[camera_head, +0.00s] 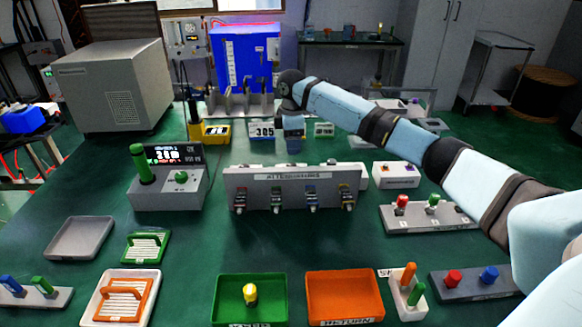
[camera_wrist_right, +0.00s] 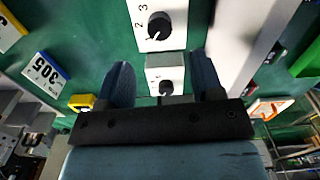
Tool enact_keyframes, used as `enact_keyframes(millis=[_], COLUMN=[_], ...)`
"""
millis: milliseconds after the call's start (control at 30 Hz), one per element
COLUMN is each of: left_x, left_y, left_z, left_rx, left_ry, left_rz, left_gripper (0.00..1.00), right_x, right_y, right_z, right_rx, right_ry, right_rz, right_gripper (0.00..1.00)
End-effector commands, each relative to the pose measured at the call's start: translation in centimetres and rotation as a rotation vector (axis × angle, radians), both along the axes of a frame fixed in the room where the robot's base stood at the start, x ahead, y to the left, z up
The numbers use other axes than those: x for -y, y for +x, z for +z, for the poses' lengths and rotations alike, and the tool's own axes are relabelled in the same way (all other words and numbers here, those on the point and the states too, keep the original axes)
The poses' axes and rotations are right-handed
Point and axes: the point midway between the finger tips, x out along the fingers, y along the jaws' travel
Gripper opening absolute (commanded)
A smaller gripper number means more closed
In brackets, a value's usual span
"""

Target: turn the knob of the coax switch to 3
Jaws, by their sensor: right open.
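In the right wrist view, a white box with a black knob (camera_wrist_right: 159,26) and printed numbers, 2 and 3 among them, lies just beyond my fingertips. A second, smaller white box with a black knob (camera_wrist_right: 166,87) shows between the fingers. No label naming the coax switch is readable, so I cannot tell for certain which box it is. My right gripper (camera_head: 292,147) is open and points down over the middle back of the bench; its two fingers also show in the wrist view (camera_wrist_right: 162,80), with nothing gripped. My left gripper is out of view.
A sign reading 305 (camera_head: 262,130) stands left of the gripper, and a small white box (camera_head: 323,129) right of it. A grey attenuator panel (camera_head: 295,187) stands in front. A grey console (camera_head: 168,190) is at left. Green bench is bare between them.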

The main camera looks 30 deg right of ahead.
Motion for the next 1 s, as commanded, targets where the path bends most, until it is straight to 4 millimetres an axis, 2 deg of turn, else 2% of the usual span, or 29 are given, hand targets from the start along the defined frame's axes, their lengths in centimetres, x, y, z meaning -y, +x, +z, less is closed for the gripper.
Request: enact_keyframes(millis=[33, 100, 333, 500, 800, 833, 1000], left_x=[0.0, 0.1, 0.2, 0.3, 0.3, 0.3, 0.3], left_y=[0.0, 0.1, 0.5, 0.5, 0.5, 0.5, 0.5], left_z=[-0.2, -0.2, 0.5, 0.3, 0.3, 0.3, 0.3], left_rx=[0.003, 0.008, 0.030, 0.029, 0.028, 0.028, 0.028], left_ry=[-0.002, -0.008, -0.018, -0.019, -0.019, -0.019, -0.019], left_rz=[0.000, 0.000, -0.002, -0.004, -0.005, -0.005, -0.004], left_gripper=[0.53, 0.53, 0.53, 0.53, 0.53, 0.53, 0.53], right_x=[0.0, 0.0, 0.0, 0.0, 0.0, 0.0, 0.0], right_y=[-0.1, -0.1, 0.0, 0.0, 0.0, 0.0, 0.0], right_z=[-1.5, -3.0, -6.7, -7.9, -8.1, -8.1, -8.1], right_rx=[-0.003, -0.002, 0.000, 0.000, 0.001, 0.001, 0.001], right_ry=[-0.001, 0.000, 0.000, 0.000, 0.000, 0.000, 0.000], right_rz=[0.000, 0.000, 0.001, 0.001, 0.001, 0.001, 0.001], right_gripper=[0.60, 0.60, 0.60, 0.60, 0.60, 0.58, 0.19])
